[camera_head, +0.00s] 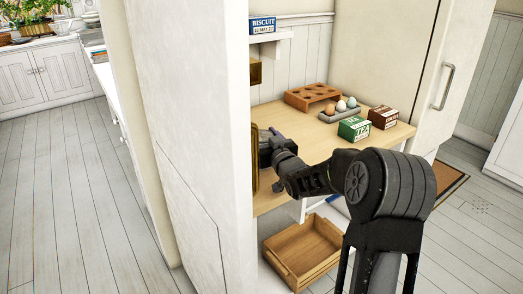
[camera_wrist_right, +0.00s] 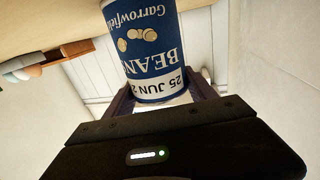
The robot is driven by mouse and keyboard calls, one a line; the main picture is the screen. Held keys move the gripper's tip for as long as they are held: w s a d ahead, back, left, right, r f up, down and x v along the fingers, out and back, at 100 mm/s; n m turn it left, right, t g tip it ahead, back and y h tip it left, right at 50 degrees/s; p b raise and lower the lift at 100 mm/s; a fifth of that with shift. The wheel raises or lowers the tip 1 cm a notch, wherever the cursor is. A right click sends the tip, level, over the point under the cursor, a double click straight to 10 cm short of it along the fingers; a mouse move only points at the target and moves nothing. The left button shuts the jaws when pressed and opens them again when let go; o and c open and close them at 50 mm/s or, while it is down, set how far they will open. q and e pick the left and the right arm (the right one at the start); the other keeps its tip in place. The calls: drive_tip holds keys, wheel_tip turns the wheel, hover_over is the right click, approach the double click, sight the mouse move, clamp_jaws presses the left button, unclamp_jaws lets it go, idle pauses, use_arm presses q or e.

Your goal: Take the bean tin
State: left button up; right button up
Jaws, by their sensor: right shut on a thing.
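The bean tin (camera_wrist_right: 150,45) is a blue and white can marked "BEANS" and "Garrowfield". It shows upside down in the right wrist view, between the fingers of my right gripper (camera_wrist_right: 163,92), which is shut on it. In the head view my right arm reaches into the shelving from the right. There the right gripper (camera_head: 268,142) is partly hidden at the edge of the tall white panel, and I cannot make out the tin. My left gripper is not in view.
A biscuit box (camera_head: 263,25) sits higher. A wooden crate (camera_head: 305,250) stands below. The white panel (camera_head: 195,110) stands close left.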

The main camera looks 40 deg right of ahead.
clamp_jaws()
drive_tip(key=shift+r, duration=0.15)
wheel_tip(320, 180, up, 10)
drive_tip(key=shift+f+p, duration=0.1)
drive_tip(key=shift+p, duration=0.35)
idle(0.5)
